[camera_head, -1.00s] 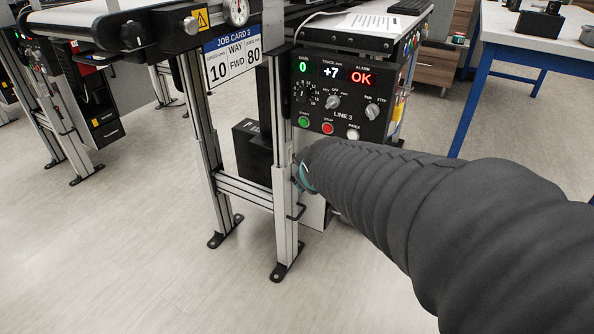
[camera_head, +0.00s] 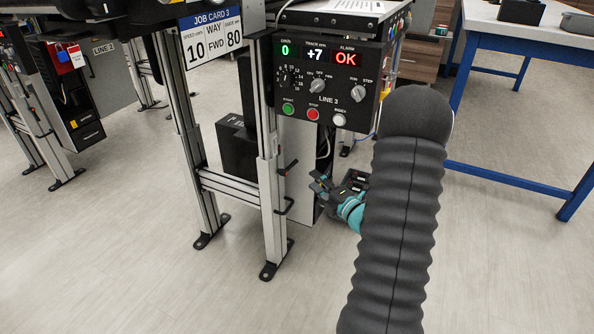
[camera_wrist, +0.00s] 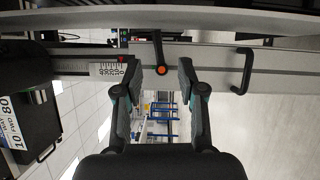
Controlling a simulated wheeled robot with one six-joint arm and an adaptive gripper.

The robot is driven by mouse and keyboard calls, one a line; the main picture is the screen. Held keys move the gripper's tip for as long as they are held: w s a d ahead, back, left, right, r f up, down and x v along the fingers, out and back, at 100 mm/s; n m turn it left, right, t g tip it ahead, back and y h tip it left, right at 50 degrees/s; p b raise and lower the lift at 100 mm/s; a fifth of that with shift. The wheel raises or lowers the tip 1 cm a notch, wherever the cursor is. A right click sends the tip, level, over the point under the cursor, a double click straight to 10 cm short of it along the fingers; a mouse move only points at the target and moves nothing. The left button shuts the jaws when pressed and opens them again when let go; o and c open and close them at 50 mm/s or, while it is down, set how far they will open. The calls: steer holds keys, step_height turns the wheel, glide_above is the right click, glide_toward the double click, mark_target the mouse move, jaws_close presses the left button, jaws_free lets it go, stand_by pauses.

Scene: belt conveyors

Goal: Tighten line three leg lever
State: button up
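The line three leg lever is a small black lever with an orange hub, on the silver conveyor leg. It shows in the wrist view (camera_wrist: 158,50) at top centre, and in the head view (camera_head: 288,168) on the near leg, below the control panel. My gripper (camera_wrist: 160,80) is open and empty in the wrist view, its fingers on either side of the lever's hub in the picture. I cannot tell the remaining gap. In the head view my gripper (camera_head: 320,186) is to the right of the leg, apart from the lever.
A black D-shaped handle (camera_wrist: 244,70) and a ruler scale (camera_wrist: 108,69) flank the lever on the leg. The Line 3 panel (camera_head: 328,75) reads 0, +7 and OK. A blue-legged table (camera_head: 530,25) stands at right. Floor in front is clear.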

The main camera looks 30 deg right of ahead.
steer(key=s+d+f+n+t+y, duration=0.1)
steer(key=s+f+t+y, duration=0.1)
steer(key=s+f, duration=0.15)
steer(key=x, duration=1.3)
steer(key=shift+w+d+r+p, duration=0.1)
steer(key=shift+d+r+p, duration=0.15)
steer(key=shift+r+p, duration=0.05)
jaws_close()
